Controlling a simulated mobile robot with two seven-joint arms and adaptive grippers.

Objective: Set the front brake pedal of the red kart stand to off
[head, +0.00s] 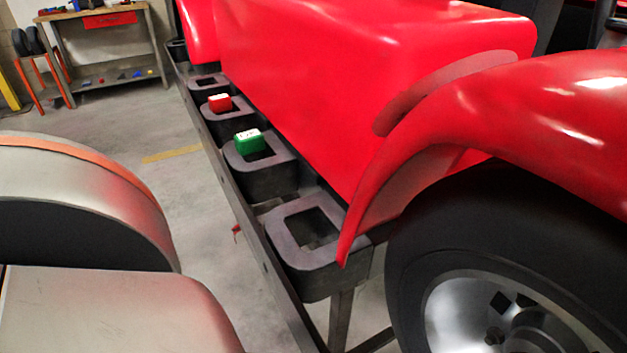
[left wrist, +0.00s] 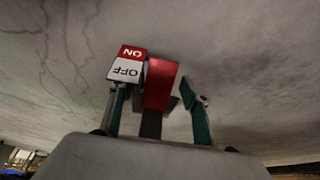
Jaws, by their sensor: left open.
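The red kart (head: 330,80) fills the right of the head view, beside a dark metal stand rail (head: 240,195). Neither gripper shows there. In the left wrist view my left gripper (left wrist: 152,88) is open, its two teal fingers apart. A red pedal-like plate (left wrist: 160,82) on a dark stem shows between the fingers, nearer the left one. I cannot tell whether it touches. A two-part label block, red "ON" and white "OFF" (left wrist: 127,63), appears upside down at the left fingertip. A small red piece (head: 237,232) shows beside the rail; I cannot tell what it is.
Dark rectangular sockets (head: 283,218) line the rail; one holds a green block (head: 247,143), another a red block (head: 220,102), both white-topped. A black tyre (head: 410,250) and red fender (head: 480,110) stand at right. A workbench (head: 110,15) is far back. Floor between is clear.

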